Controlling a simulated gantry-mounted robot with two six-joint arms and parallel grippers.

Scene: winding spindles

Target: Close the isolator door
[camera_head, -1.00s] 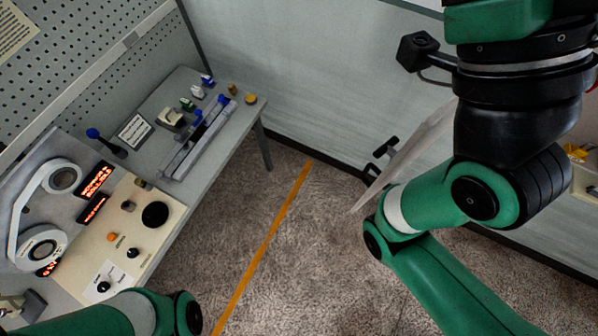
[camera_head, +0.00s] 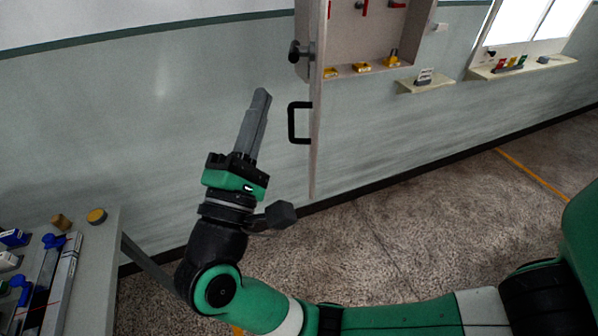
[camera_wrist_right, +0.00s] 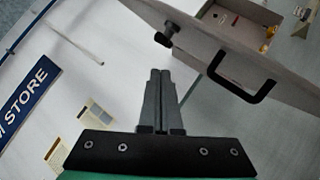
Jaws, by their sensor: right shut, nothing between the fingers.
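The isolator door (camera_head: 318,120) stands open, seen nearly edge-on in the head view, swung out from the wall cabinet (camera_head: 362,40). Its black handle (camera_head: 297,122) and a dark knob (camera_head: 297,52) face left. My right gripper (camera_head: 263,95) is shut and empty, to the left of the door and apart from it, pointing up in the picture. In the right wrist view the shut fingers (camera_wrist_right: 160,75) point toward the door (camera_wrist_right: 225,50), with the handle (camera_wrist_right: 240,82) to their right and the knob (camera_wrist_right: 168,36) just ahead. My left gripper is not in view.
The cabinet holds red-handled and yellow items. A small shelf (camera_head: 428,82) and a window ledge (camera_head: 520,66) are to its right. A workbench (camera_head: 98,250) with blue-ended tools is at lower left. The floor below the door is clear.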

